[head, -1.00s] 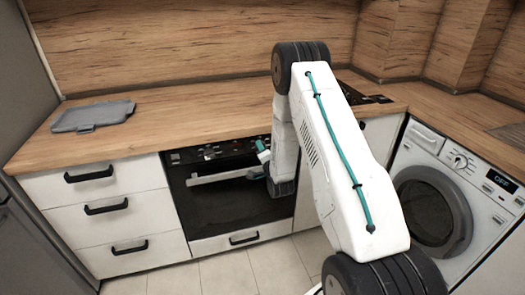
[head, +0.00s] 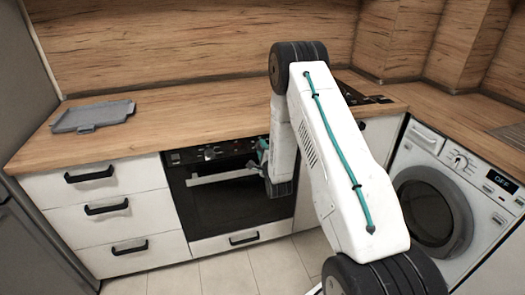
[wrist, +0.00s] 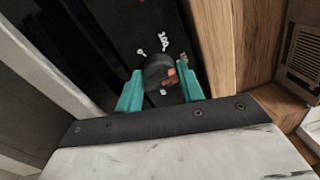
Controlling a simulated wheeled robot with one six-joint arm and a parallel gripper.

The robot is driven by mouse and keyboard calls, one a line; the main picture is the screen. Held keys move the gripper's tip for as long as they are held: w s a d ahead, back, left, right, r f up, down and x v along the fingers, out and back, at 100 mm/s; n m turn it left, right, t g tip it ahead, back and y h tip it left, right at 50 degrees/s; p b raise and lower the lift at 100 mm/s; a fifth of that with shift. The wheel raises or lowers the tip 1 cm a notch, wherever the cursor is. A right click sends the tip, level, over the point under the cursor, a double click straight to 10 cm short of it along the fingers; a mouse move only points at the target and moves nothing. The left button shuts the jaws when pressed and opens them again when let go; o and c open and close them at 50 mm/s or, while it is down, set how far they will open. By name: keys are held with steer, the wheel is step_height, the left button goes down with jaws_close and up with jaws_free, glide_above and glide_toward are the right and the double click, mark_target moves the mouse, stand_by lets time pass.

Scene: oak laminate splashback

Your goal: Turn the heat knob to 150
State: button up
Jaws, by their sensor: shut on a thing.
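The heat knob (wrist: 157,70) is a small dark round knob on the black oven panel, seen in the wrist view. A reddish patch shows on its right side. Small white markings (wrist: 164,42) stand around it; one is a number that is too blurred to read surely. My gripper (wrist: 160,76) has its teal fingers on either side of the knob and is shut on it. In the head view my gripper (head: 263,150) is at the right end of the oven's control panel (head: 208,153), and my arm hides the knob there.
The oven's bar handle (head: 222,176) runs across the door below the panel. The wooden worktop (head: 190,122) is above, with a grey tray (head: 92,116) at its left. A washing machine (head: 455,190) stands at the right. The floor before the oven is clear.

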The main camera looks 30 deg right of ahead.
steer(key=shift+s+f, duration=0.1)
steer(key=shift+f, duration=0.05)
steer(key=o, duration=1)
steer(key=shift+d, duration=0.1)
steer(key=shift+c, duration=0.2)
steer(key=v, duration=0.7)
steer(key=shift+s+a, duration=0.25)
steer(key=shift+s, duration=0.1)
